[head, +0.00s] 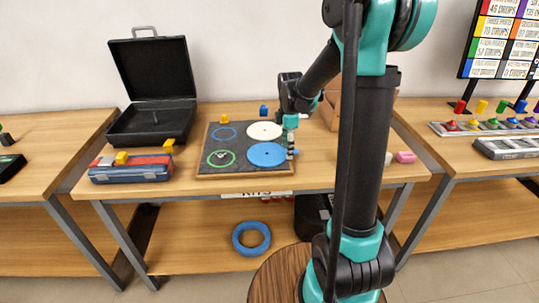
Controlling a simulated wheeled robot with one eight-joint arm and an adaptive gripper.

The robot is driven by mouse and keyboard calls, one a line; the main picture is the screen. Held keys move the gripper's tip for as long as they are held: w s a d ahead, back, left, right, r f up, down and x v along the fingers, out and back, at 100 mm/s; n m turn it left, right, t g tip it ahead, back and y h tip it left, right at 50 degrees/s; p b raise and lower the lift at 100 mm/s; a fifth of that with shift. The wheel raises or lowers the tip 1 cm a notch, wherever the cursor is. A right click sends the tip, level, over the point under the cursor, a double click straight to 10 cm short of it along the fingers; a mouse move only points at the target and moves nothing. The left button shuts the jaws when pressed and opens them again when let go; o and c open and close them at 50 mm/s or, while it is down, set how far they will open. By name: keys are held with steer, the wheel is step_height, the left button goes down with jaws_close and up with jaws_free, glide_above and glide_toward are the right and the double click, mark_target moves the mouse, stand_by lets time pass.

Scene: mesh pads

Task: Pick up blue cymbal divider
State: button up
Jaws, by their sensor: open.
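A flat blue disc, which looks like the blue cymbal divider (264,156), lies on the front right of a dark square board (208,165) on the middle table. A small dark hole shows near its centre. My gripper (291,154) points down at the right edge of the blue disc and is open. Its fingers are small in the view, and I cannot tell whether they touch the disc or stand around its rim. Nothing is seen held.
The board also carries a white disc (264,131), a blue ring outline (223,134) and a green ring outline (221,158). An open black case (150,125) and a blue-red toolbox (130,173) stand left. A thick blue ring (251,239) lies on the lower shelf.

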steer(key=shift+c, duration=0.2)
steer(key=shift+s, duration=0.1)
jaws_close()
